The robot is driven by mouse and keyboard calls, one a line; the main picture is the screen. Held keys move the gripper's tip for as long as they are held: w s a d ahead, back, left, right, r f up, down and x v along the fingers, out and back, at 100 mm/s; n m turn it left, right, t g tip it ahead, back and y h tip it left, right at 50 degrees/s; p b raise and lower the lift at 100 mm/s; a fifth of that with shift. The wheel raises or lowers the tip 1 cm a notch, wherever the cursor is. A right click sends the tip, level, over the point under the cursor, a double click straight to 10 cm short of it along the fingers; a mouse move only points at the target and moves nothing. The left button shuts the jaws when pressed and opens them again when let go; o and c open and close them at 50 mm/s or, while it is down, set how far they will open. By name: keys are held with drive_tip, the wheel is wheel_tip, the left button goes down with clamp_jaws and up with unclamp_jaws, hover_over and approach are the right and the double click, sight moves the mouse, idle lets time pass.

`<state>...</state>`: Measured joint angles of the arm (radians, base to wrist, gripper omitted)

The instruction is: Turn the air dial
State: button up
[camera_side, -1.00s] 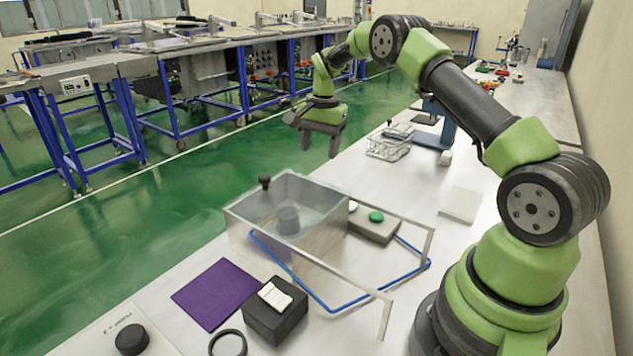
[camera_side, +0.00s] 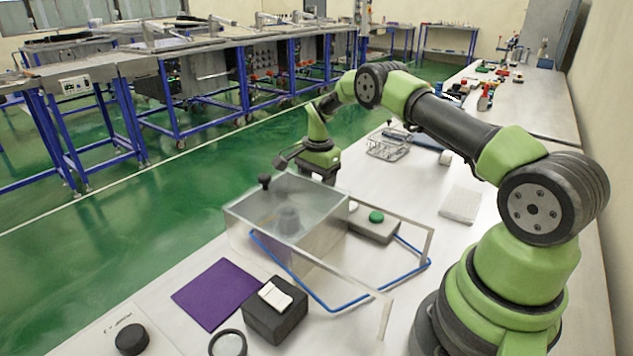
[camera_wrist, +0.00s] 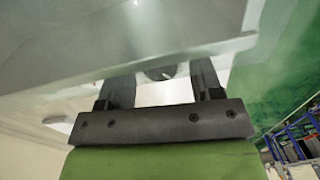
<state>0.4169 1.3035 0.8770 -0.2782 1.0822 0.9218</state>
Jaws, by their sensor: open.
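A round black dial (camera_side: 131,339) sits on a pale panel with small markings at the near left corner of the table in the side view. My gripper (camera_side: 319,180) is far from it, behind the clear-walled box (camera_side: 258,218) and pointing down. The box's far wall partly hides the fingers. In the wrist view my gripper (camera_wrist: 162,82) has its two dark fingers apart with nothing between them. The dial cannot be made out in the wrist view.
A purple mat (camera_side: 216,294), a black block (camera_side: 275,312) with a white switch, and a black ring (camera_side: 228,345) lie near the dial. A green button box (camera_side: 375,227) and a wire rack (camera_side: 388,146) stand to the right and behind.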

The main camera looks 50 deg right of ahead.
drive_tip(key=shift+c, duration=0.2)
drive_tip(key=c, duration=0.9)
drive_tip(key=shift+m, duration=1.6)
drive_tip(key=o, duration=0.9)
drive_tip(key=shift+o, duration=0.2)
wheel_tip(320, 180, up, 10)
drive_tip(key=shift+s, duration=0.2)
drive_tip(key=shift+a, duration=0.15)
